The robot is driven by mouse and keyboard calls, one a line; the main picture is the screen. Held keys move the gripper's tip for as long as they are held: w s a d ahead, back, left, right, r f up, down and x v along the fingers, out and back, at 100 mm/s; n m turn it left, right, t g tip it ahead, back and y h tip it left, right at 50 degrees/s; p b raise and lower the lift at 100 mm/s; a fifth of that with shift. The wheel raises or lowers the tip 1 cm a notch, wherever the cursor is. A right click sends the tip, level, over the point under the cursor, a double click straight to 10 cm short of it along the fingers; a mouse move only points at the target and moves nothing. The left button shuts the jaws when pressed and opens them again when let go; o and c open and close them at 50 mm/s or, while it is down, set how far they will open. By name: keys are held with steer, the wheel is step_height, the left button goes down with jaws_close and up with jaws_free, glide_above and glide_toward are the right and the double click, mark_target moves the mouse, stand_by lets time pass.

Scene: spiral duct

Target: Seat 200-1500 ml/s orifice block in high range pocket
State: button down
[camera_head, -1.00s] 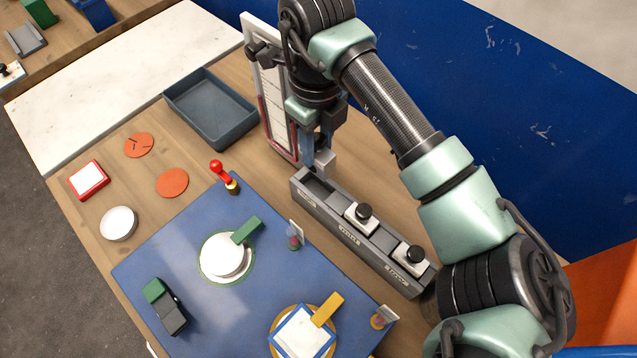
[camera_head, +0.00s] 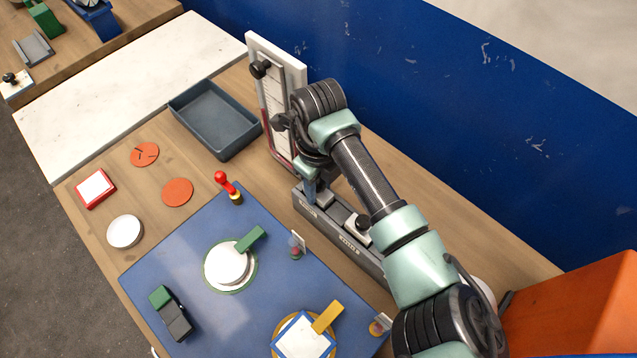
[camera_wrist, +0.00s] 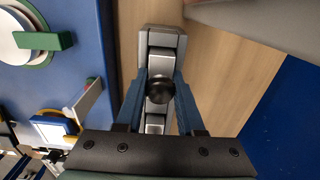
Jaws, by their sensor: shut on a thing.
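A long dark grey holder (camera_head: 330,236) with labelled pockets stands on the bench beside the blue mat. My gripper (camera_head: 312,190) is low over its far left end and shut on a light grey orifice block. In the wrist view the held block's black knob (camera_wrist: 160,90) lies between the blue fingers. The holder's end (camera_wrist: 162,32) shows beyond it. I cannot tell whether the held block sits fully down in the pocket. Another block with a black knob (camera_head: 361,224) sits in the middle pocket. My arm hides the holder's right part.
An upright white gauge board (camera_head: 290,75) stands close behind my gripper. A dark tray (camera_head: 215,120) lies to its left.

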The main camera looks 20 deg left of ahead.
steer(key=shift+f, duration=0.15)
steer(key=c, duration=0.5)
jaws_free()
